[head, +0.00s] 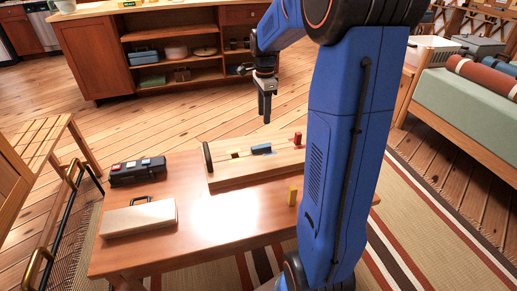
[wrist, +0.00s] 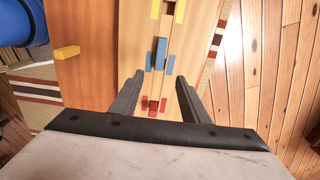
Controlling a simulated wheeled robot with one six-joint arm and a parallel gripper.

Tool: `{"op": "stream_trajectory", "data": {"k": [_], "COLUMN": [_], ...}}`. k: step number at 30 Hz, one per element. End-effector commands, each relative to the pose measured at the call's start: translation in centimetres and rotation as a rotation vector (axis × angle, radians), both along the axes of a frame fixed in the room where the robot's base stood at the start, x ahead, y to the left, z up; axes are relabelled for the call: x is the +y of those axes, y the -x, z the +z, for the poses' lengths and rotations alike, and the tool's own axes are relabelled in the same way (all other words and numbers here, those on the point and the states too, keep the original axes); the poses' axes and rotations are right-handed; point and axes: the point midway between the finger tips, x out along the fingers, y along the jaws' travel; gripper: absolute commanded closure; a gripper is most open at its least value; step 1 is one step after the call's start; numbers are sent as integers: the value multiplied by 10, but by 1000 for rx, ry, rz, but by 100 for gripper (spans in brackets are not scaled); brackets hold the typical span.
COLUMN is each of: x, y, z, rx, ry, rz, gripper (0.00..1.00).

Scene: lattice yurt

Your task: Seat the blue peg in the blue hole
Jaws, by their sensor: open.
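A pale wooden board (head: 240,176) lies on the table. The blue peg (wrist: 160,53) is in the board's middle, between two light-blue marks; it also shows in the head view (head: 267,148). It appears to be at the blue hole, but how deep it sits I cannot tell. A red peg (wrist: 153,106) stands in line with it, between red marks. A yellow peg (head: 292,195) is off the board, on the table. My gripper (wrist: 160,78) is open and empty above the board; in the head view its jaws (head: 265,108) point down behind the board.
A black case (head: 138,170) and a pale box with a dark handle (head: 138,219) lie on the left of the table (head: 225,222). A wooden shelf unit (head: 175,50) stands behind, and a bench with a green cushion (head: 465,105) stands on the right. The table between board and pale box is clear.

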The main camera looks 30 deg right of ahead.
Motion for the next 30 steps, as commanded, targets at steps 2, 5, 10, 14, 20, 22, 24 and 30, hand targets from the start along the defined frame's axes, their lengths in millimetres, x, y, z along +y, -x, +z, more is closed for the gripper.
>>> {"op": "stream_trajectory", "data": {"k": [2, 5, 10, 14, 20, 22, 24, 30], "x": [1, 1, 1, 1, 1, 2, 4, 10], "y": [0, 1, 0, 0, 0, 0, -1, -2], "z": [-16, -33, -64, -83, -98, -101, -107, -134], "rx": [5, 4, 4, 3, 1, 1, 2, 3], "ry": [-1, -1, -1, -1, 0, 0, -1, -1], "rz": [0, 0, 0, 0, 0, 1, 1, 0], "gripper": [59, 59, 59, 59, 59, 59, 59, 59]}}
